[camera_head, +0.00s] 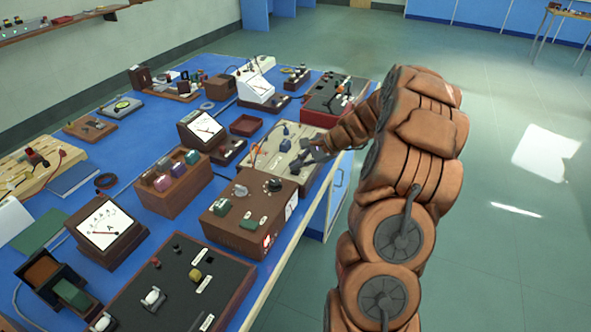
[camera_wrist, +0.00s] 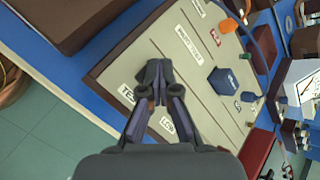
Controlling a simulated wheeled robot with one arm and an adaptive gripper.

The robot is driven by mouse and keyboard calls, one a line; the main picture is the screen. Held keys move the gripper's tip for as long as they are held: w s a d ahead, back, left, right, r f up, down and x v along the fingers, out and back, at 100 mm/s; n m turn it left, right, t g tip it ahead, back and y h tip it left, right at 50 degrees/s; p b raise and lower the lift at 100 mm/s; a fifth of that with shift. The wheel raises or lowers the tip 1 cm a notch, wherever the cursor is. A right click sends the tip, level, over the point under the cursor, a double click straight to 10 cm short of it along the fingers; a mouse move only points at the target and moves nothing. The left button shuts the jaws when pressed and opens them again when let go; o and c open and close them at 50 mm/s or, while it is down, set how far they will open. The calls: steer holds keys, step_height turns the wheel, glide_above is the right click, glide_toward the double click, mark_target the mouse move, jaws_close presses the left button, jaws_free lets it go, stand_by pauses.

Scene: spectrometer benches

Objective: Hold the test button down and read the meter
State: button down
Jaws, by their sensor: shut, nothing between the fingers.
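My gripper (camera_head: 299,164) is shut and empty, low over the beige panel (camera_head: 268,166) near the bench's right edge. In the wrist view the closed fingertips (camera_wrist: 157,84) are over the panel's face (camera_wrist: 190,72), beside a label (camera_wrist: 127,93) that seems to begin "TE". The fingers cover what lies under them, so I cannot see the test button or tell whether they touch it. Several white-faced meters stand on the bench: one (camera_head: 203,127) left of the panel, one marked A (camera_head: 104,228) at the front left, one (camera_head: 258,88) farther back. Which belongs to the button is unclear.
The panel also carries a dark blue knob (camera_wrist: 223,82) and an orange terminal (camera_wrist: 228,26) with a lead. A brown box with knobs (camera_head: 247,213) stands close in front, and a red-framed panel (camera_head: 334,98) behind. Open floor (camera_head: 500,130) lies to the right.

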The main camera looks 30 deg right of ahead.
mark_target(298, 171)
steer(key=shift+r, duration=0.15)
steer(key=shift+r+p, duration=0.55)
steer(key=shift+r, duration=0.15)
steer(key=shift+r, duration=0.1)
steer(key=shift+r+p, duration=1.5)
steer(key=shift+r, duration=0.95)
steer(key=shift+a, duration=0.1)
